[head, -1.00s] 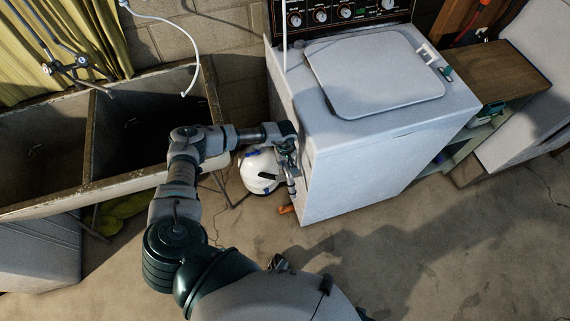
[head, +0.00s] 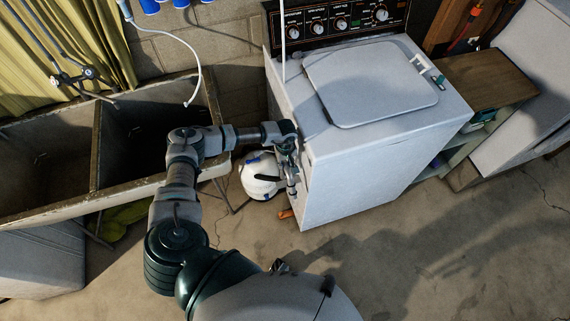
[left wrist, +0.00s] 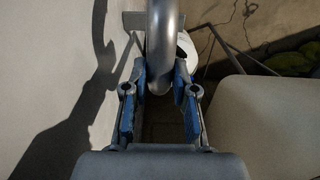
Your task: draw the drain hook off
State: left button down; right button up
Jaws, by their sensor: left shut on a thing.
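In the left wrist view a smooth grey curved tube, which looks like the drain hook (left wrist: 162,45), comes down from the top and bends between the blue-padded fingers of my left gripper (left wrist: 161,92). The gripper is shut on it. In the head view my left gripper (head: 289,172) points down beside the left side of the white washing machine (head: 370,150). The hook cannot be made out clearly there, and what it hangs on is hidden. My right gripper is not in view.
A white tank (head: 260,178) stands on the floor close behind the gripper. A double concrete sink (head: 97,150) is at the left. A white hose (head: 180,38) hangs above it. A wooden-topped cabinet (head: 492,83) stands right of the machine. The floor in front is clear.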

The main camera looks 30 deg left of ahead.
pick_arm(q)
notch_tip(320, 180, up, 3)
jog(key=shift+f+p, duration=0.2)
jog(key=shift+p, duration=0.5)
notch_tip(320, 180, up, 3)
jog(key=shift+r+p, duration=0.1)
jog(key=shift+p, duration=0.95)
jog(key=shift+r+p, duration=0.85)
jog(key=shift+r, duration=0.5)
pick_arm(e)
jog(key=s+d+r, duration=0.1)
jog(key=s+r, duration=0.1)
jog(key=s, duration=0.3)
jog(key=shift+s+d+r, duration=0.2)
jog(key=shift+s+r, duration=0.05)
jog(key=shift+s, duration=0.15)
